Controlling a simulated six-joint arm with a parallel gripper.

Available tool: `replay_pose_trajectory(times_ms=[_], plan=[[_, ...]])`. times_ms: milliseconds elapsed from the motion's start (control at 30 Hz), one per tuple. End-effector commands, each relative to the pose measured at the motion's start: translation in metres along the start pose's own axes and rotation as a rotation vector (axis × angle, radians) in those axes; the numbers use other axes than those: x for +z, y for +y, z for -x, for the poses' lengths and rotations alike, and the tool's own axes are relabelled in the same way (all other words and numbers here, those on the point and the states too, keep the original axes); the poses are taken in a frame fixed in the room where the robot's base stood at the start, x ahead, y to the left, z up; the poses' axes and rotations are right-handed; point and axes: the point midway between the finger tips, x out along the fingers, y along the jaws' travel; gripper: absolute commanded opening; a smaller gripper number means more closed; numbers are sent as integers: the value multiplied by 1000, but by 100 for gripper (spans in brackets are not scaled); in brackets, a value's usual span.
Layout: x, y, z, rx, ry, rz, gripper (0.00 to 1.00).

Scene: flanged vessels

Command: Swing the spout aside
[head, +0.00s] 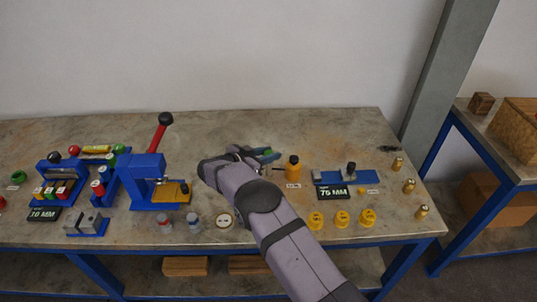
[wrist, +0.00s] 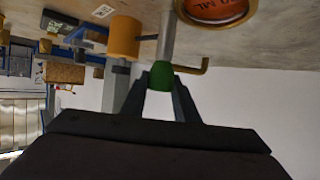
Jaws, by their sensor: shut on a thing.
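My gripper (wrist: 161,88) is shut on a green knob (wrist: 161,73), with one finger on each side of it. The knob sits at the end of a grey post (wrist: 167,38). A bent brass-coloured spout (wrist: 192,69) sticks out to the right beside the knob in the wrist view, its tip turned up in the picture. In the head view my gripper (head: 262,155) is over the middle of the bench, left of an orange bottle (head: 293,168). My arm hides most of the spout's surroundings there.
The wrist view shows an orange cylinder (wrist: 123,37) close left of the post and an orange disc reading ML (wrist: 215,8). A blue press (head: 150,180) with a red lever stands left. Yellow caps (head: 341,218) and brass pieces (head: 409,186) stand right.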

Motion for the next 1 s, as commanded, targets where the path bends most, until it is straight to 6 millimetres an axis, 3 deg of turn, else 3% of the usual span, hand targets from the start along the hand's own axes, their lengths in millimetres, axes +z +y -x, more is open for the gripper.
replay_pose_trajectory(times_ms=[67, 100, 167, 567, 1000], plan=[[-4, 0, 0, 1, 6, -5, 0], [-5, 0, 0, 0, 6, -5, 32], [-4, 0, 0, 0, 6, -5, 46], [-2, 0, 4, -1, 3, -2, 46], [-2, -1, 58, -3, 4, -4, 46]])
